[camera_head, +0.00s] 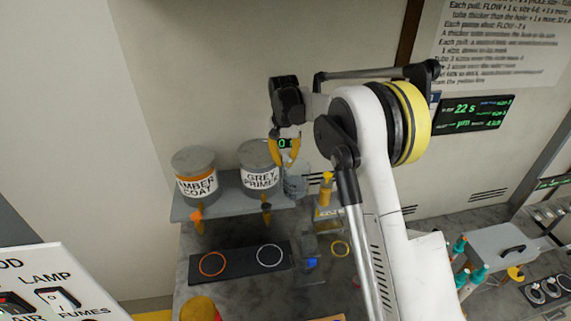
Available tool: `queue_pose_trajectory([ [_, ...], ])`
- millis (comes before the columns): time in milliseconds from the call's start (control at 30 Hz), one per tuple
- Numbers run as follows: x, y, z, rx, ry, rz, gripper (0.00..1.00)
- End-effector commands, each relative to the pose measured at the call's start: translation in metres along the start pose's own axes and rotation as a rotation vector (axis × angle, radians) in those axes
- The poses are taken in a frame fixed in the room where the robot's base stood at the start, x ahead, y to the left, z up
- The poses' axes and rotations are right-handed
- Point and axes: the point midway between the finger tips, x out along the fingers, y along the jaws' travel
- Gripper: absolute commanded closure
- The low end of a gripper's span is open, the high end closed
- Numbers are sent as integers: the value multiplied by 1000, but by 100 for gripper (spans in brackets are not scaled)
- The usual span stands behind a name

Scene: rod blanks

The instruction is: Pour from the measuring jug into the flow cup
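My gripper (284,157) hangs beside the GREY PRIMER can, its yellow fingers spread apart with nothing clearly seen between them. A pale grey, see-through vessel (297,186), which looks like the measuring jug, stands at the right end of the shelf, just below and right of the fingertips. I cannot tell whether a finger touches it. A small grey fixture with a blue part (312,262) is on the bench below; it may belong to the flow cup, but I cannot make out the cup for certain.
The AMBER COAT can (196,178) and GREY PRIMER can (261,168) stand on a grey shelf (185,211) with spouts beneath. A dark mat (240,261) with orange and white rings lies below. A yellow container (201,309) is in front. Teal-topped bottles (470,279) stand at right.

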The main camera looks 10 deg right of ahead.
Motion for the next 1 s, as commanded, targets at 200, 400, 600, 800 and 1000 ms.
queue_pose_trajectory([
  [200,1,7,9,5,130,-90,100],
  [400,2,16,22,9,369,-253,100],
  [600,-13,22,31,10,513,-353,100],
  [800,-26,29,40,10,628,-432,100],
  [1000,-38,36,50,13,742,-511,100],
])
